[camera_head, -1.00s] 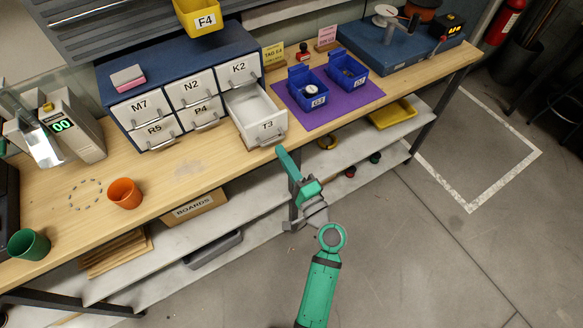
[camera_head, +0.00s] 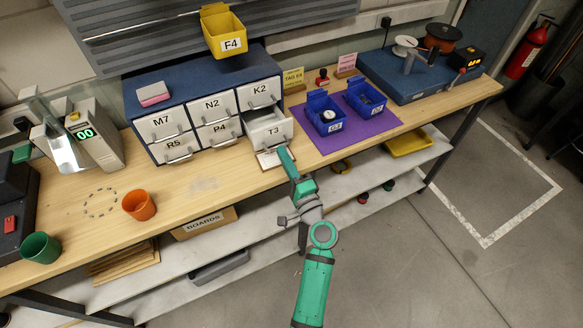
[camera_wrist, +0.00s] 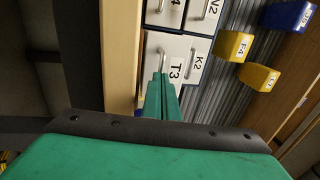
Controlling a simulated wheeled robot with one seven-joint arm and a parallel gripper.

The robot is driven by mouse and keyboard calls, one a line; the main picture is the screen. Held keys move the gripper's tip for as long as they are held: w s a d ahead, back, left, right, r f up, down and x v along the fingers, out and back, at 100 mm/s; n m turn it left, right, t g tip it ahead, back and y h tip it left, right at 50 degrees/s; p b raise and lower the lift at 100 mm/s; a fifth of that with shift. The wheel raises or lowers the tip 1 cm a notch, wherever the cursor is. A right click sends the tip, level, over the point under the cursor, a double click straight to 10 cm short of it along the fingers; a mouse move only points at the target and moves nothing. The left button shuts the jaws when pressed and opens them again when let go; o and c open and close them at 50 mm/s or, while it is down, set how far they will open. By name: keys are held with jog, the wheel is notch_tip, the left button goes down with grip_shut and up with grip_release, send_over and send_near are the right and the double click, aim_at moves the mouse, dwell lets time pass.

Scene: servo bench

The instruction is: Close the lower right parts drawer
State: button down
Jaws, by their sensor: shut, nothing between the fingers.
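The lower right drawer, labelled T3 (camera_head: 273,132), is part way out of the blue parts cabinet (camera_head: 200,90). It also shows in the wrist view (camera_wrist: 176,50). The other drawers, such as P4 (camera_head: 218,131) and K2 (camera_head: 260,92), are flush. My gripper (camera_head: 283,151) is shut and empty, its tips at the front of the T3 drawer near its handle. In the wrist view the shut fingers (camera_wrist: 160,85) point at the T3 front by the handle; whether they touch it is hard to tell.
Right of the cabinet, a purple mat (camera_head: 350,132) holds blue bins (camera_head: 324,112). A small card lies (camera_head: 268,160) on the bench below the open drawer. An orange cup (camera_head: 139,206) stands left. Bare bench (camera_head: 210,185) lies in front of the cabinet.

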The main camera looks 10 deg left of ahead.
jog(key=shift+w+a, duration=0.3)
jog(key=shift+w, duration=0.1)
jog(key=shift+s+d+f, duration=0.1)
jog(key=shift+s+d, duration=0.1)
jog(key=v, duration=1.3)
notch_tip(320, 180, up, 7)
jog(key=g+h, duration=0.2)
jog(key=g, duration=0.2)
jog(key=x, duration=1.3)
jog(key=shift+w+f, duration=0.15)
jog(key=shift+w, duration=0.15)
